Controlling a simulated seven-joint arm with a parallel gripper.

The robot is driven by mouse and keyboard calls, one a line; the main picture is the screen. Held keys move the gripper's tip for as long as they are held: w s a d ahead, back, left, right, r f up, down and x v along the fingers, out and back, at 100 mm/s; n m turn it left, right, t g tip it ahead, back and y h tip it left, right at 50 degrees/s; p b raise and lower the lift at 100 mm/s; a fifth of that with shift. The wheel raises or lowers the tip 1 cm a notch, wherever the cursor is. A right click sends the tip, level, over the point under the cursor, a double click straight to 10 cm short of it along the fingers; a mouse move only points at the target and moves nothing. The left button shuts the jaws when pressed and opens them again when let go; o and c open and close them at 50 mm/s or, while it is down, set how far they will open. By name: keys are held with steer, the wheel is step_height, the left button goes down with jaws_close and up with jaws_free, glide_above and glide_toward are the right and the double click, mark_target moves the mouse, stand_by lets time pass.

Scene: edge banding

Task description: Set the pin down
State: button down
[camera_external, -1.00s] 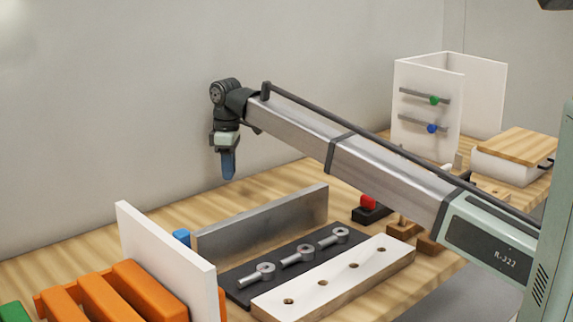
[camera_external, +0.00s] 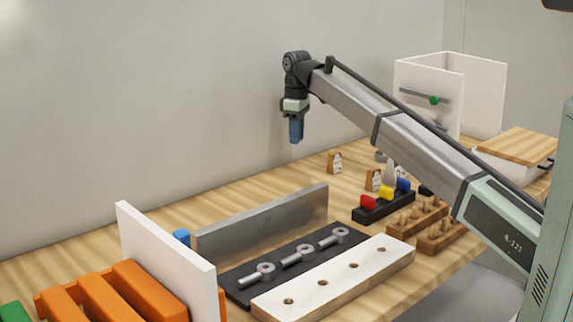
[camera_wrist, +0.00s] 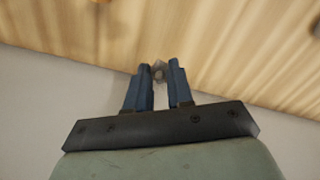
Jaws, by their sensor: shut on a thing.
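My gripper (camera_external: 296,132) hangs high above the back of the table, near the wall, with its blue fingers pointing down. In the wrist view the fingers (camera_wrist: 160,70) are close together, shut on a small greyish piece, apparently the pin (camera_wrist: 158,73). Only its end shows between the fingertips, and it cannot be made out in the external view. The wooden tabletop (camera_wrist: 220,50) lies below it.
An upright metal plate (camera_external: 265,222), a dark mat (camera_external: 240,285) with several ring-ended metal parts and a white-topped board with holes (camera_external: 335,275) stand in front. Right are a black rack (camera_external: 385,208) with coloured pieces and wooden peg blocks (camera_external: 440,240). Bare table lies behind the plate.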

steer(key=w+d+m, duration=0.2)
steer(key=w+d, duration=0.5)
steer(key=d, duration=0.6)
steer(key=n, duration=0.5)
glide_above(368, 168)
steer(key=shift+w+f, duration=0.2)
steer(key=shift+f, duration=4.75)
steer(key=shift+f, duration=0.15)
steer(key=c, duration=1)
jaws_free()
step_height(368, 168, up, 12)
